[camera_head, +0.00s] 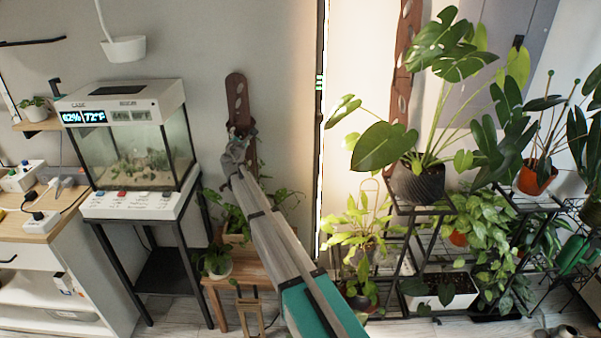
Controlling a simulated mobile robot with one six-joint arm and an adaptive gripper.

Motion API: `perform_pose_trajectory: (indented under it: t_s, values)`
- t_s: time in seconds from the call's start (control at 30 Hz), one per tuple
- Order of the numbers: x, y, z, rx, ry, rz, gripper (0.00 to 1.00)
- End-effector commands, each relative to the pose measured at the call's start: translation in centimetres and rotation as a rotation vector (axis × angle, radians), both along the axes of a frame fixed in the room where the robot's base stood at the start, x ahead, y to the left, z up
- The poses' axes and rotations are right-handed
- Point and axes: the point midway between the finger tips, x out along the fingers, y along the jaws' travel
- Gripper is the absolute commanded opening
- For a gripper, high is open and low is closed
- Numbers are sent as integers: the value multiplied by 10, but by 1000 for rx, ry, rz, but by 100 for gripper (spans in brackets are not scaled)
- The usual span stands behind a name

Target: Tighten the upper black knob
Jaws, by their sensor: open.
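My gripper (239,133) is small and far off at the end of my grey and teal arm. It is in front of a brown upright strip with holes (238,92) on the wall, to the right of the glass tank. Dark shapes sit close together at its fingertips; I cannot tell which are fingers and which might be a black knob. I cannot make out the upper black knob clearly, and my gripper and arm hide the lower part of the strip. I cannot tell whether the gripper touches anything.
A glass tank (150,152) with displays stands on a black stand at left. A wooden stool (222,287) with potted plants is below my gripper. A second brown strip (403,75) and a black plant rack (403,210) are at right. A white hanging pot (123,49) is upper left.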

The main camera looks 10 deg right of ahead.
Motion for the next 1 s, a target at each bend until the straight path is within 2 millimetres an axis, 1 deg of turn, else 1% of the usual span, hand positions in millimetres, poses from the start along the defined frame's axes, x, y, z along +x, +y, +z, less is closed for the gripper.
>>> perform_pose_trajectory:
  t_s: [1.0]
  values:
    - [0,0,1,-587,115,1,76]
